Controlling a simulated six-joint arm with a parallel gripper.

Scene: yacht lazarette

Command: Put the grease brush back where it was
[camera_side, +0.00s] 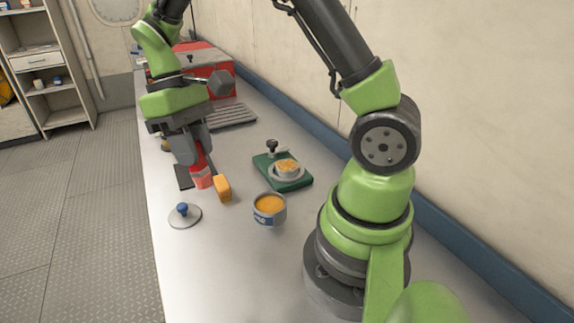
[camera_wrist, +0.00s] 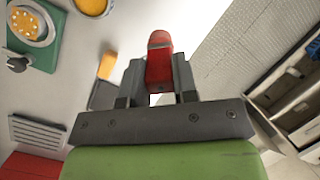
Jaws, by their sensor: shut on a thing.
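My gripper (camera_side: 196,150) is shut on a red thing that I take to be the grease brush (camera_side: 201,174). Its red part is between the fingers, and a paler band and pinkish-red end point down. In the wrist view the brush (camera_wrist: 159,62) stands out between the fingers (camera_wrist: 158,75). I cannot tell whether its lower end touches the bench. An orange block (camera_side: 222,188) stands close to its right, and it also shows in the wrist view (camera_wrist: 107,65). A dark flat piece (camera_side: 183,176) lies at the brush's left in the side view.
An open tin of orange grease (camera_side: 270,208) stands in front to the right. A green base (camera_side: 293,183) holds a round metal part. A lid with a blue knob (camera_side: 184,215) lies near the bench's left edge. A slatted grey plate (camera_side: 232,117) and red box (camera_side: 205,68) are farther back.

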